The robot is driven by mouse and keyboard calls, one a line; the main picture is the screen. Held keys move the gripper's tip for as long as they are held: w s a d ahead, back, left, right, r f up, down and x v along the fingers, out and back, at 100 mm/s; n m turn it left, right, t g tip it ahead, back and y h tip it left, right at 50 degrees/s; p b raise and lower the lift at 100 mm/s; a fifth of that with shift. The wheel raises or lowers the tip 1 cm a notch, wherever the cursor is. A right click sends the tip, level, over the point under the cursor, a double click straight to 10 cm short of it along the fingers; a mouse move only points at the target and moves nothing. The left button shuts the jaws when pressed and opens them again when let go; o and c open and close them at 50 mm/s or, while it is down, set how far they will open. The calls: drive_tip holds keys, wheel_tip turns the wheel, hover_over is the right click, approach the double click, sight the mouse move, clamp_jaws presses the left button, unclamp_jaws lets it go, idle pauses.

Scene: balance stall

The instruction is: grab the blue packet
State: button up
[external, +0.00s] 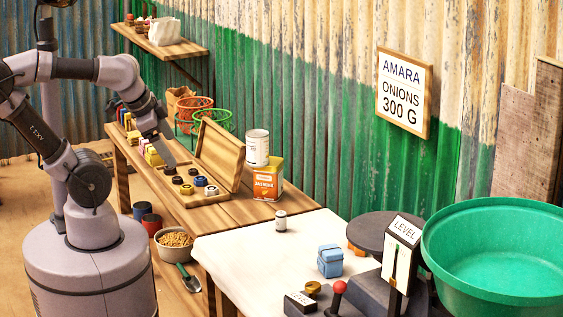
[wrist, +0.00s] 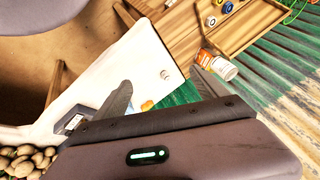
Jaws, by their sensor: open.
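The blue packet (external: 330,261) sits on the white-topped part of the table, beside the balance. It looks like a small bundle of light blue blocks. My gripper (external: 168,160) is over the far wooden part of the table, near the open wooden box, well away from the packet to its upper left. In the wrist view my gripper (wrist: 165,88) has its two fingers spread with nothing between them. A small orange and blue patch shows beside the left finger there; I cannot tell whether it is the packet.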

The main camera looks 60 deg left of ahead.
drive_tip(key=shift+c, duration=0.3)
idle(0.4)
drive_tip(key=w+d+r+m+p, duration=0.3)
drive_tip(key=w+r+m+p, duration=0.15)
drive_tip(key=w+m, duration=0.4)
drive_tip(key=m+g+h+p, duration=0.1)
drive_tip(key=m+h+p, duration=0.2)
drive_tip(key=m+p, duration=1.45)
hover_over(328, 250)
drive_tip(key=s+a+b, duration=0.1)
drive_tip(key=s+b, duration=0.4)
drive_tip(key=b, duration=0.3)
wheel_tip(328, 250, down, 16)
drive_tip(key=m, duration=0.8)
drive_tip(key=b+x, duration=0.6)
drive_tip(key=x, duration=0.5)
drive_tip(key=shift+s+a+f, duration=0.1)
drive_tip(key=shift+s+f, duration=0.05)
drive_tip(key=shift+f, duration=0.15)
drive_tip(key=b+x, duration=0.3)
drive_tip(key=x, duration=0.3)
drive_tip(key=shift+w, duration=0.3)
